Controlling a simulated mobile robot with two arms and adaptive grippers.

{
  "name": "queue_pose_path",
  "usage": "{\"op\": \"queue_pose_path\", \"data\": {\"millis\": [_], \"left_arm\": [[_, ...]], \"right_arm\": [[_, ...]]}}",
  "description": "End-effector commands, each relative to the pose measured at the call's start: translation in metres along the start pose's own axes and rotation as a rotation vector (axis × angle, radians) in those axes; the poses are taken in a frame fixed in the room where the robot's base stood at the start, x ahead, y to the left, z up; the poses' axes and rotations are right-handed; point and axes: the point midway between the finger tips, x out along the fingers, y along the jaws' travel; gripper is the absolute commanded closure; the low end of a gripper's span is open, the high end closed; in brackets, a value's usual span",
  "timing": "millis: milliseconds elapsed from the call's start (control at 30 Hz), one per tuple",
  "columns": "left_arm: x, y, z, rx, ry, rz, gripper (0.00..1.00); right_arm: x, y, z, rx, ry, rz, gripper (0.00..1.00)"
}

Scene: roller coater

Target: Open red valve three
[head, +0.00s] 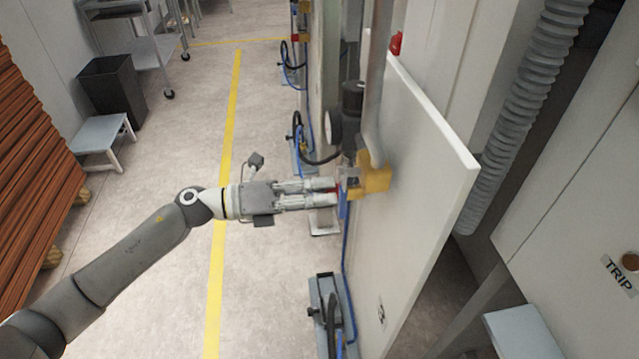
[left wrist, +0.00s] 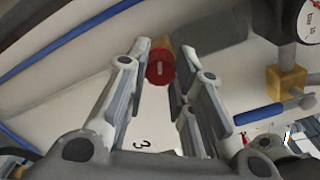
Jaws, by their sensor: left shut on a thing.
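Red valve three (left wrist: 160,68) is a small round red knob on a brass-coloured body, between my left fingertips in the left wrist view. A "3" is marked on the white panel near it. In the head view only a bit of red shows at the fingertips. My left gripper (head: 335,193) reaches in from the left to the panel's side and is shut on the red knob; it also shows in the left wrist view (left wrist: 168,65). How far the valve is turned cannot be told. My right gripper is not in view.
A blue lever (left wrist: 258,117), brass fitting (left wrist: 287,80) and gauge (left wrist: 308,18) are close on the right of the wrist view. In the head view, the white panel (head: 420,190) and yellow bracket (head: 374,176) stand beside the gripper. The floor left of the panel is mostly clear.

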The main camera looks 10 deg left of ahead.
Motion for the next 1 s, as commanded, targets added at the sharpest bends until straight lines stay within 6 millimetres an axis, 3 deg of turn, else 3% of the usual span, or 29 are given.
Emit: {"op": "queue_pose_path", "data": {"millis": [100, 500, 1000], "left_arm": [[-0.001, -0.003, 0.004, -0.102, -0.003, 0.002, 1.00], [-0.001, -0.001, 0.003, -0.345, -0.005, 0.001, 1.00], [0.000, 0.000, 0.002, -0.413, -0.005, 0.000, 1.00]], "right_arm": [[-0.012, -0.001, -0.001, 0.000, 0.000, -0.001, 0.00], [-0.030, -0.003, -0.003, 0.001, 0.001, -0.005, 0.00], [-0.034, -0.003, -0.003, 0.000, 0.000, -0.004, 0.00]]}}
